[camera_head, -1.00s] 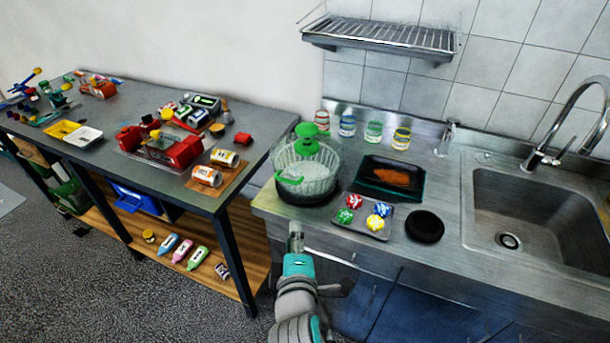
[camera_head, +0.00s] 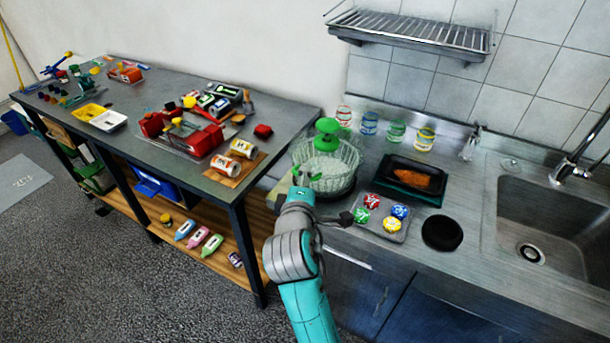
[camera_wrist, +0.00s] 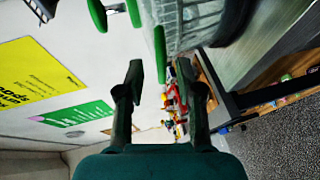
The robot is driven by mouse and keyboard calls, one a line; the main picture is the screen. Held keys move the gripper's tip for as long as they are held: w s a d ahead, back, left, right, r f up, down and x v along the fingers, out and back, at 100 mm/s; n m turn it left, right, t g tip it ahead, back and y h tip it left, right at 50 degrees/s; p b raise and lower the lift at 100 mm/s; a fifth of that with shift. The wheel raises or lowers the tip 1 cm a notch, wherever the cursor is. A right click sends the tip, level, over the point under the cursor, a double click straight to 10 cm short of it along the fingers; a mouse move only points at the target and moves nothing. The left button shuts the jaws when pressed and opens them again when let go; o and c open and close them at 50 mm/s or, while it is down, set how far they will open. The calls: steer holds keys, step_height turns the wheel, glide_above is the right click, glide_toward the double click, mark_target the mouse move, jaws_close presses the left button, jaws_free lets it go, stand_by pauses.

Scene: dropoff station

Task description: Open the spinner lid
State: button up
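The spinner (camera_head: 335,182) is a clear ribbed bowl with a green knob (camera_head: 327,135) on top. It stands upright at the left end of the steel counter. Its clear lid is hard to tell from the bowl, but it appears to sit on it. A green handle (camera_head: 312,177) shows at the near left side, partly hidden by my gripper (camera_head: 303,182). In the wrist view my gripper (camera_wrist: 160,76) is open, and a green bar (camera_wrist: 159,54) lies in line with the gap between its fingers. I cannot tell whether they touch.
A small tray (camera_head: 369,226) of coloured pieces, a black disc (camera_head: 442,232) and a black tray (camera_head: 407,193) with orange food lie right of the spinner. Several jars (camera_head: 396,134) stand behind. A workbench (camera_head: 285,120) is on the left; a rack (camera_head: 410,30) hangs above.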

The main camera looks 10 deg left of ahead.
steer(key=shift+x, duration=1.15)
jaws_close()
steer(key=shift+r, duration=0.1)
